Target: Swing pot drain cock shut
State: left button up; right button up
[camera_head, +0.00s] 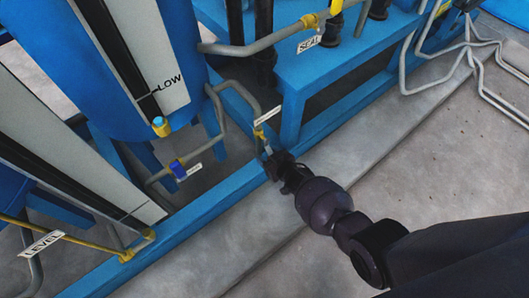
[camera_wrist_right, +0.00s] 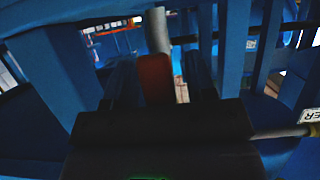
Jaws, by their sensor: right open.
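My right gripper (camera_head: 268,154) is at a small valve on a grey pipe near the blue frame's lower rail. A yellow fitting (camera_head: 259,132) of this valve shows just above the fingers, beside a small tag too small to read. In the right wrist view, a dull red handle (camera_wrist_right: 155,79) stands between the two dark, parted fingers of the right gripper (camera_wrist_right: 160,85). A grey pipe (camera_wrist_right: 157,30) rises behind it. I cannot tell whether a finger touches the handle. The gripper hides most of the valve in the head view. My left gripper is not in view.
A blue-handled valve (camera_head: 178,170) sits on a pipe to the left. A blue vessel marked LOW (camera_head: 130,60) stands behind. A SEAL tag (camera_head: 308,44) and a LEVEL tag (camera_head: 41,243) hang on other pipes. Concrete floor (camera_head: 440,150) at right is mostly clear.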

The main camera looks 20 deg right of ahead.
jog(key=shift+r, duration=0.1)
grip_shut()
